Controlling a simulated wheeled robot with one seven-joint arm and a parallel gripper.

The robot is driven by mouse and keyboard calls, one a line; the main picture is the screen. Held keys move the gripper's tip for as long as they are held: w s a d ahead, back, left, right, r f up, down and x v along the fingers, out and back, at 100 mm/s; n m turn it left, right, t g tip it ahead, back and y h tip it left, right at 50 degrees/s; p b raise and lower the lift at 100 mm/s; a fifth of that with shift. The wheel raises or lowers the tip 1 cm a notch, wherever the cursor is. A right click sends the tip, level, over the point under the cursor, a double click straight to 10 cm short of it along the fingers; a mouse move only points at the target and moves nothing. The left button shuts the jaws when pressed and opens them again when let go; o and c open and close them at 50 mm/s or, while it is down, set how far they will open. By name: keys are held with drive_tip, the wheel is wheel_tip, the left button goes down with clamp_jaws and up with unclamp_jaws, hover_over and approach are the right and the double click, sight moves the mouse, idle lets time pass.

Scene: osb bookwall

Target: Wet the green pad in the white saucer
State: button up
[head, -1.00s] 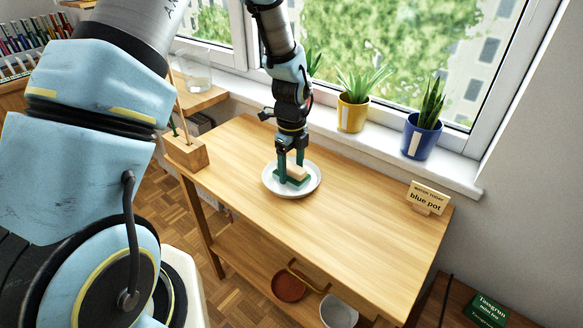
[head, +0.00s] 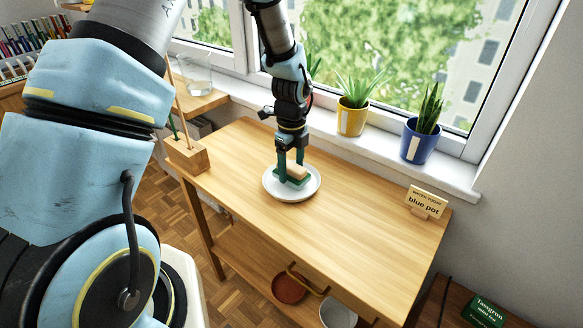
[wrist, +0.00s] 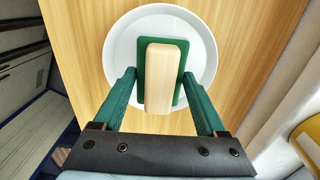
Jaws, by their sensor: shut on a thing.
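The green pad (head: 282,180) has a pale wooden block (head: 297,172) on its top. In the wrist view the pad (wrist: 175,97) and block (wrist: 160,78) lie over the middle of the white saucer (wrist: 122,60). The saucer (head: 271,190) stands on the wooden table. My gripper (head: 291,168) points down over the saucer with its green fingers on both sides of the pad and block, shut on it. The fingers also show in the wrist view (wrist: 160,82). I cannot tell whether the pad touches the saucer, or whether the saucer holds water.
A wooden holder (head: 187,155) with sticks stands at the table's left edge. A sign reading "blue pot" (head: 426,203) stands at the right end. Yellow (head: 351,118) and blue (head: 419,143) plant pots line the windowsill. The table right of the saucer is clear.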

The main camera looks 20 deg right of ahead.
sight(292, 165)
drive_tip(key=shift+r+p, duration=1.15)
drive_tip(key=shift+r, duration=0.5)
idle(0.9)
drive_tip(key=shift+r+p, duration=1.65)
drive_tip(key=shift+r, duration=0.45)
drive_tip(key=shift+f, duration=0.1)
